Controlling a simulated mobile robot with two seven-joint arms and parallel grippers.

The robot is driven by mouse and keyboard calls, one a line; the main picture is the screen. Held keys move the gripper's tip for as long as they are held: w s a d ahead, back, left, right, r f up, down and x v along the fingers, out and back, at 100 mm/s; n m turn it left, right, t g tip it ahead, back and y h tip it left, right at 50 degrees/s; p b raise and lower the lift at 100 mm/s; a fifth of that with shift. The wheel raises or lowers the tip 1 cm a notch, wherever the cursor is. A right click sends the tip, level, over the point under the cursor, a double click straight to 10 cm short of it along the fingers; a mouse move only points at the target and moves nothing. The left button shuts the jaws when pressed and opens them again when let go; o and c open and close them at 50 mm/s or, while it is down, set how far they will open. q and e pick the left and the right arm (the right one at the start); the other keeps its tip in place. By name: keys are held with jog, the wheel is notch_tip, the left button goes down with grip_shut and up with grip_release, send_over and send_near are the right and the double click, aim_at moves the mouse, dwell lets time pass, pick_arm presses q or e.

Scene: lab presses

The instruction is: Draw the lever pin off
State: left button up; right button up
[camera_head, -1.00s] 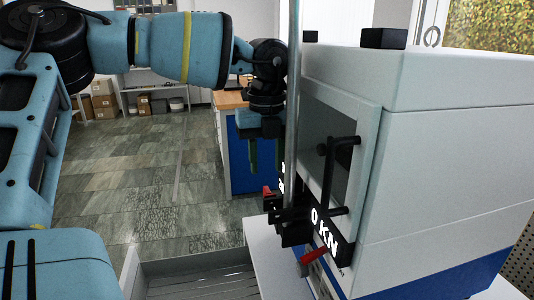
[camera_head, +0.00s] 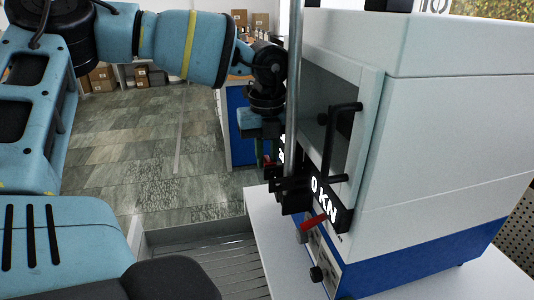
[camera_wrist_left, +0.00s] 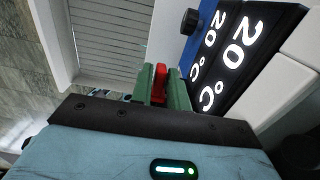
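The lever pin shows as a small red piece (camera_wrist_left: 159,84) in the left wrist view. It also shows as a bit of red (camera_head: 267,161) at the press's left side in the head view. My left gripper (camera_head: 268,150) points down over it. In the left wrist view its two green fingers (camera_wrist_left: 162,92) stand on either side of the red piece, with almost no gap, so they look shut on it. The pin's lower part and the lever it sits in are hidden. My right gripper is not in view.
The white and blue press (camera_head: 450,160) fills the right side, with a black door handle (camera_head: 330,145), a lit display (camera_head: 325,200) and a red lever (camera_head: 313,222) in front. It stands on a white table (camera_head: 262,215). A grey ribbed tray (camera_head: 225,262) lies left of it.

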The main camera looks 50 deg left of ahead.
pick_arm(q)
grip_shut()
